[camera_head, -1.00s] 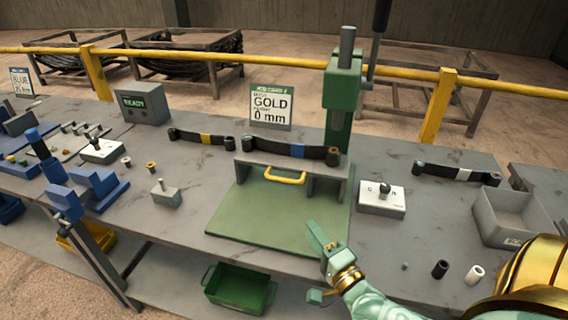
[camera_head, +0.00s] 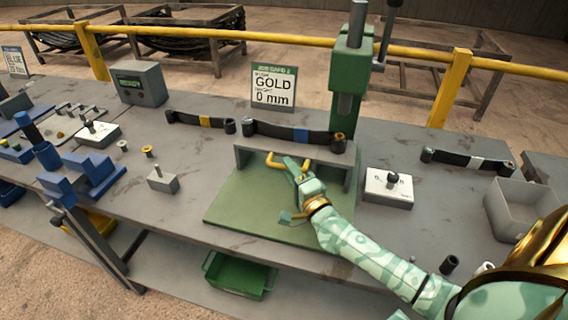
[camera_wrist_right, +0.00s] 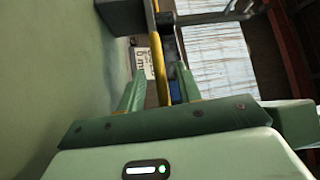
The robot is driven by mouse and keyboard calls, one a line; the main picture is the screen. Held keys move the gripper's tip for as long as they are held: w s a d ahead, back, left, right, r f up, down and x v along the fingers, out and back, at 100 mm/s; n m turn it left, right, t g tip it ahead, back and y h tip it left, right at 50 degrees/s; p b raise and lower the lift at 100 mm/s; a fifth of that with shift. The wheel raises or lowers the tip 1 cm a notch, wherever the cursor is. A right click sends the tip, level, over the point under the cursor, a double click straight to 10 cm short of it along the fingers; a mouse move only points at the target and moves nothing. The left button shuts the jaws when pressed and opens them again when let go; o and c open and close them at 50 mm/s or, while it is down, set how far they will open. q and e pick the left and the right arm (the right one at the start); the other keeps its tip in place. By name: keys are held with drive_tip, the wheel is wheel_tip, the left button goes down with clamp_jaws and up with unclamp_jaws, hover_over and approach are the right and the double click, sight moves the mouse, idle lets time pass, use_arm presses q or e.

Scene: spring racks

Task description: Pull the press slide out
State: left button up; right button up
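The green press (camera_head: 346,80) stands at the back of the bench, behind a grey bridge-like housing (camera_head: 350,172). A yellow U-shaped handle (camera_head: 272,164) shows at the front of the housing, above a green plate (camera_head: 245,215). My right gripper (camera_head: 291,165) is at the right part of this handle and hides some of it. In the right wrist view, the yellow handle (camera_wrist_right: 160,75) runs between the two spread fingers of my right gripper (camera_wrist_right: 158,90), with gaps visible. My left gripper is not in view.
A leaf spring with a blue band (camera_head: 300,134) lies on the housing. A white box with a black knob (camera_head: 389,186) stands to the right, near a grey bin (camera_head: 516,212). A small grey block with a pin (camera_head: 162,181) stands left of the plate.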

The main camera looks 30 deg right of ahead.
drive_tip(key=shift+w+d+r, duration=0.1)
drive_tip(key=shift+w+r, duration=0.05)
drive_tip(key=shift+w, duration=0.75)
drive_tip(key=shift+w+r, duration=0.1)
drive_tip(key=shift+w, duration=0.75)
clamp_jaws()
drive_tip(key=shift+s+a+r+p, duration=0.15)
drive_tip(key=shift+s+a+p, duration=0.15)
drive_tip(key=shift+s+a, duration=0.15)
drive_tip(key=s+a+p, duration=0.1)
drive_tip(key=s+a, duration=0.2)
drive_tip(key=s+a+p, duration=0.2)
drive_tip(key=s+a, duration=0.1)
drive_tip(key=a, duration=0.1)
drive_tip(key=s+a+p, duration=0.2)
drive_tip(key=s+a, duration=0.1)
drive_tip(key=a, duration=0.1)
drive_tip(key=shift+s+r, duration=0.1)
drive_tip(key=shift+s+a+p, duration=0.35)
drive_tip(key=shift+s+a, duration=0.1)
drive_tip(key=shift+a, duration=0.15)
